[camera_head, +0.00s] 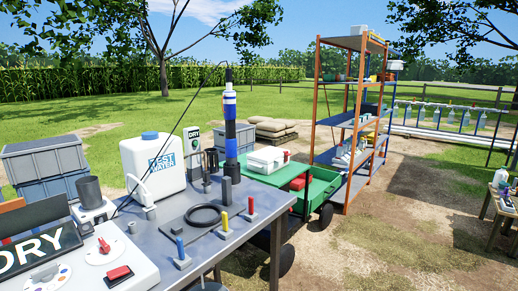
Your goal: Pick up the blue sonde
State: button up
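The blue sonde (230,140) appears to be the tall upright cylinder at the back of the metal table (170,228). It has blue, white and black bands, and a thin dark cable runs from its top down to the left. Its dark lower end is near the table's back right; I cannot tell what holds it up. A short blue peg (180,247) on a grey block stands near the table's front edge. My gripper is not in view.
A white water jug (152,168) stands left of the sonde. A black ring (203,216), a yellow peg (224,221) and a red peg (250,205) are in front. A control box (98,262) fills the left. A green cart (318,190) and shelving (349,120) stand behind right.

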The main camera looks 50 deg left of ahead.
aim_at(229, 98)
jog(key=u, duration=0.3)
jog(key=i, duration=1.2)
jog(key=u, duration=1.65)
jog(key=i, duration=0.9)
jog(key=u, duration=0.95)
